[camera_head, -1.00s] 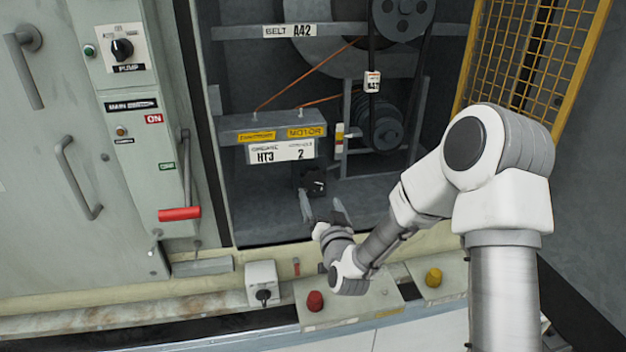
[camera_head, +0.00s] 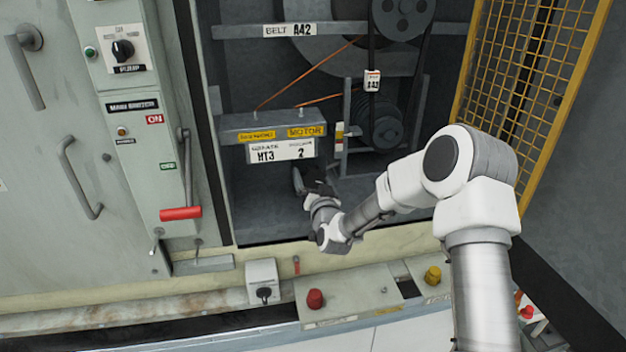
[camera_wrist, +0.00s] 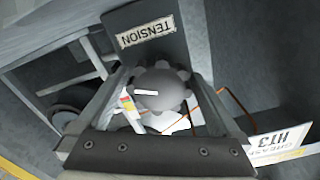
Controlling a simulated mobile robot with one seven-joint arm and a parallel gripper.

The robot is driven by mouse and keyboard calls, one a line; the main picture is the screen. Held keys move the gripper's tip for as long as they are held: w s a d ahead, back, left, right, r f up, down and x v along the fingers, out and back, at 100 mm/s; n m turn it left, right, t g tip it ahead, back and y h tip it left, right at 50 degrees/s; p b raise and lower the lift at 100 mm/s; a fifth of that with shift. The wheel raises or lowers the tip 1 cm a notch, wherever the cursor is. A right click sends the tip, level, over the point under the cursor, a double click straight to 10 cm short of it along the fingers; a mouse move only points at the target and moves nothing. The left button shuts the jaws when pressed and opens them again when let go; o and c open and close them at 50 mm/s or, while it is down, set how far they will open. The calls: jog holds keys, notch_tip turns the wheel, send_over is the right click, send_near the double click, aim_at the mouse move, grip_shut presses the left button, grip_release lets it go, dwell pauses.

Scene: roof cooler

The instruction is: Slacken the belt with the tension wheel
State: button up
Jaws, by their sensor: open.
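The dark, lobed tension wheel (camera_wrist: 160,92) carries a white mark and sits under a plate labelled TENSION (camera_wrist: 146,31) in the wrist view. My gripper (camera_wrist: 161,76) is open, with one finger on each side of the wheel; I cannot tell whether they touch it. In the head view my gripper (camera_head: 310,178) is inside the cabinet, below the HT3 plate, and mostly hides the wheel. The black belt (camera_head: 372,50) runs from the upper pulley (camera_head: 402,14) to the lower pulley (camera_head: 381,128). A coloured strip (camera_head: 339,137) stands left of the lower pulley.
A main switch lever with a red handle (camera_head: 180,213) is on the left panel, with the pump knob (camera_head: 122,50) above. A red button (camera_head: 315,299) and a yellow button (camera_head: 432,275) are on boxes in front. A yellow mesh guard (camera_head: 535,60) stands right.

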jog(key=c, duration=1.2)
jog(key=shift+c, duration=0.2)
jog(key=shift+f+n+b, duration=0.1)
jog(key=shift+n+b, duration=0.3)
jog(key=shift+b, duration=0.25)
jog(key=n+b, duration=0.2)
jog(key=b, duration=0.2)
jog(key=shift+f+n, duration=0.15)
jog(key=shift+n, duration=0.25)
jog(key=n+b, duration=0.6)
jog(key=b, duration=0.2)
jog(key=shift+d, duration=0.1)
jog(key=n+b, duration=0.5)
jog(key=shift+n, duration=0.4)
jog(key=n+b, duration=0.4)
jog(key=n, duration=0.1)
jog(key=shift+d+r, duration=0.1)
jog(key=shift+r, duration=0.25)
